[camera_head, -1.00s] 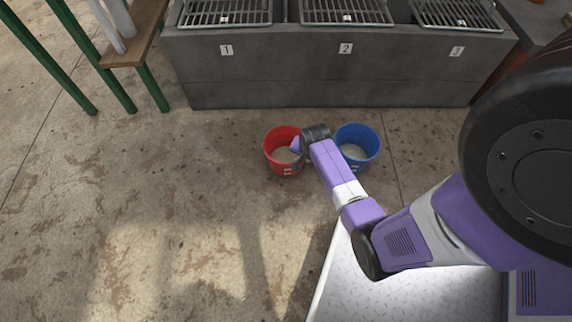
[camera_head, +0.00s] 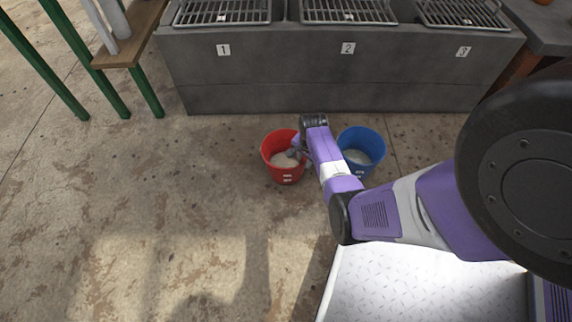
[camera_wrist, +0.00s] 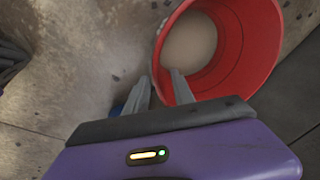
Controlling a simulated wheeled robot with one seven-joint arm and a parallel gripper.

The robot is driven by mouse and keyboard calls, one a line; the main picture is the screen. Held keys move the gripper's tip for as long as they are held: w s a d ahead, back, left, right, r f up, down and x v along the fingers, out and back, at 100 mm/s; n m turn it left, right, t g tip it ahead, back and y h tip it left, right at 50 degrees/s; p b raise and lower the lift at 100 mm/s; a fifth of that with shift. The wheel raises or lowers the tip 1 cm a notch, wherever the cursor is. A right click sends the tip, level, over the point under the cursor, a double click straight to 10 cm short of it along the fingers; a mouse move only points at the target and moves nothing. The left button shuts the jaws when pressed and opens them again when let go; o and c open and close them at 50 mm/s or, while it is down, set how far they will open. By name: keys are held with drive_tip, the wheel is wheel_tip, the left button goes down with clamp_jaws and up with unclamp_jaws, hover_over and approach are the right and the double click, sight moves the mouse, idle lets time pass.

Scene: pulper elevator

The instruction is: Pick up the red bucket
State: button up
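The red bucket (camera_head: 285,168) stands upright on the floor in front of the grey unit and holds something pale. In the wrist view the red bucket (camera_wrist: 243,50) fills the upper right, its opening facing the camera. My gripper (camera_wrist: 160,77) is open at its near rim. One finger shows over the bucket's inside, the other just outside the wall, so the rim lies between them. Whether the fingers touch the wall I cannot tell. In the head view my gripper (camera_head: 297,153) is at the bucket's right rim, partly hidden by my wrist.
A blue bucket (camera_head: 368,146) stands close to the right, partly behind my arm. The grey unit (camera_head: 290,75) with grates numbered 1 to 3 is behind. Green posts (camera_head: 110,90) stand at the left. The floor (camera_head: 150,210) left and front is clear.

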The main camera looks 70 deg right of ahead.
drive_tip(key=shift+w+d+f+b, duration=0.1)
drive_tip(key=shift+f+b, duration=0.15)
drive_tip(key=shift+f, duration=0.4)
drive_tip(key=shift+w+d+f+b, duration=0.1)
drive_tip(key=shift+f+b, duration=0.15)
drive_tip(key=shift+f, duration=0.35)
drive_tip(key=shift+s, duration=0.1)
clamp_jaws()
drive_tip(key=shift+r, duration=0.1)
drive_tip(key=shift+r, duration=0.1)
